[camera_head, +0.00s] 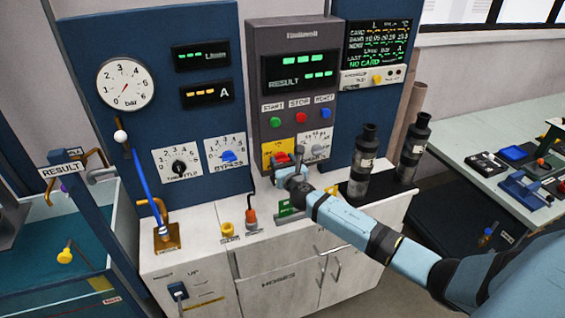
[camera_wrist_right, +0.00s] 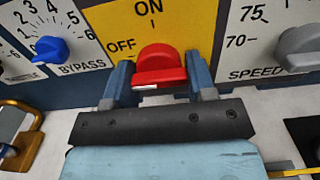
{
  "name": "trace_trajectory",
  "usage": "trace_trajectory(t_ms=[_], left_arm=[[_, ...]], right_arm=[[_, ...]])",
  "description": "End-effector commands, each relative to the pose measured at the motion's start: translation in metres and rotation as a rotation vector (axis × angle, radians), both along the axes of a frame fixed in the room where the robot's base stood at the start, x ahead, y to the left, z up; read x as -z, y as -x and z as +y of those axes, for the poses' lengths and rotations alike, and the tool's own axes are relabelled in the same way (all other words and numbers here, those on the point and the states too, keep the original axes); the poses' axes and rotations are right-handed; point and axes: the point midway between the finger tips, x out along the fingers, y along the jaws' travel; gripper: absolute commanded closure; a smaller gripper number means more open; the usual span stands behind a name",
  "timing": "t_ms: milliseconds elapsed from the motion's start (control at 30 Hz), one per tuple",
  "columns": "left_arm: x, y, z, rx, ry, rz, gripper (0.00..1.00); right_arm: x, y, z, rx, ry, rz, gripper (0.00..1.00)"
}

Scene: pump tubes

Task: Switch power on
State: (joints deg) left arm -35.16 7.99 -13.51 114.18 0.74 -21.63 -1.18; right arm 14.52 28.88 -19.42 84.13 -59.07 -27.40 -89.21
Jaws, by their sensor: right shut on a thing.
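The red power knob (camera_head: 282,159) sits on a yellow plate (camera_head: 270,149) low on the grey panel. In the right wrist view the red knob (camera_wrist_right: 160,64) lies under the labels ON, at the top, and OFF, at upper left. A pale mark shows on the knob's lower front edge; I cannot tell which label the knob is set to. My right gripper (camera_head: 290,168) is at the knob, and in its wrist view my right gripper (camera_wrist_right: 160,76) has one finger on each side of the knob, shut on it. My left gripper is not in view.
Close to the knob are the grey SPEED knob (camera_wrist_right: 302,40) and the blue BYPASS knob (camera_wrist_right: 52,49). Dark cylinders (camera_head: 364,160) stand right of my gripper. An orange-topped connector (camera_head: 251,217) and a yellow one (camera_head: 226,228) stand on the counter to the left.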

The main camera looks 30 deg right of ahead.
Motion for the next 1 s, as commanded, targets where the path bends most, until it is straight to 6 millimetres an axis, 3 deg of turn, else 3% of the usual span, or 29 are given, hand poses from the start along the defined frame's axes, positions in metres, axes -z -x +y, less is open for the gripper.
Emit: trace_trajectory(t_ms=[433, 1000], left_arm=[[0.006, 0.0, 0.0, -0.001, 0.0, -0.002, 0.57], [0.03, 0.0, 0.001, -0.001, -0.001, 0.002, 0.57]], right_arm=[[0.002, 0.0, 0.001, 0.0, -0.13, -0.03, 0.73], [0.002, 0.0, 0.003, 0.0, -0.635, -0.152, 0.73]])
